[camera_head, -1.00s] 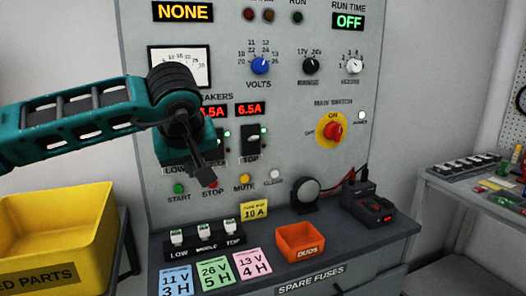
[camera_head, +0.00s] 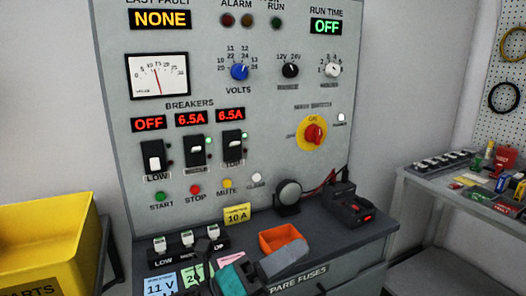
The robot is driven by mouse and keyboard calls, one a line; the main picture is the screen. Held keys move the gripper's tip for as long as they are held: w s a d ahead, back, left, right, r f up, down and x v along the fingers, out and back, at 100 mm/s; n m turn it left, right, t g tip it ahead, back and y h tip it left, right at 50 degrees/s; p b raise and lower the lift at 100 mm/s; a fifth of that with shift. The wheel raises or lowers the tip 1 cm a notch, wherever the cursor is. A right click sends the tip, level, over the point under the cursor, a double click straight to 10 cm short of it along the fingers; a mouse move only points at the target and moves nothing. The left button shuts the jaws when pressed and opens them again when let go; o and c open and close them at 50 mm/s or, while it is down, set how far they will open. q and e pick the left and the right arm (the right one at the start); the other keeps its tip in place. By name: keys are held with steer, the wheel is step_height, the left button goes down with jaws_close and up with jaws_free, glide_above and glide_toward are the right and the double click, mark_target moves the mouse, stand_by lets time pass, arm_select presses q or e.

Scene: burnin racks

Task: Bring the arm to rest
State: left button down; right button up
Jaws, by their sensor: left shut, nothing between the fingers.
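My left gripper (camera_head: 206,248) is low in the picture, in front of the fuse shelf. It is dark, shut and empty, and partly covers the small fuse holders and the coloured cards. My teal arm link shows beside it at the bottom edge. The grey test panel (camera_head: 210,88) stands behind, clear of the arm. Its LOW breaker (camera_head: 154,158) reads OFF with the lever down, and the other two breakers read 6.5A. My right gripper is not in view.
An orange bin (camera_head: 280,238) sits on the dark shelf, partly hidden by my arm. A black charger (camera_head: 345,206) stands at the shelf's right. A yellow parts bin (camera_head: 45,245) is at left. A side bench (camera_head: 440,185) with small parts is at right.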

arm_select(q)
steer(key=a+f+n+t+y, duration=0.4)
steer(key=a+f+n+y, duration=0.3)
steer(key=n, duration=0.5)
steer(key=a+f+n+t+y, duration=0.5)
steer(key=f+n, duration=0.3)
steer(key=n, duration=0.3)
steer(key=s+a+f+n+g+y, duration=0.3)
steer(key=s+a+f+n, duration=0.2)
steer(key=f, duration=0.3)
steer(key=s+a+f+n+g+y+p, duration=0.1)
steer(key=s+a+f+n+g+y, duration=0.2)
steer(key=s+f+n, duration=0.3)
step_height(320, 180, down, 2)
steer(key=shift+s+a+f+n+g+y, duration=0.3)
steer(key=shift+s+a+n+y, duration=0.15)
steer(key=shift+a, duration=0.45)
steer(key=shift+r, duration=0.1)
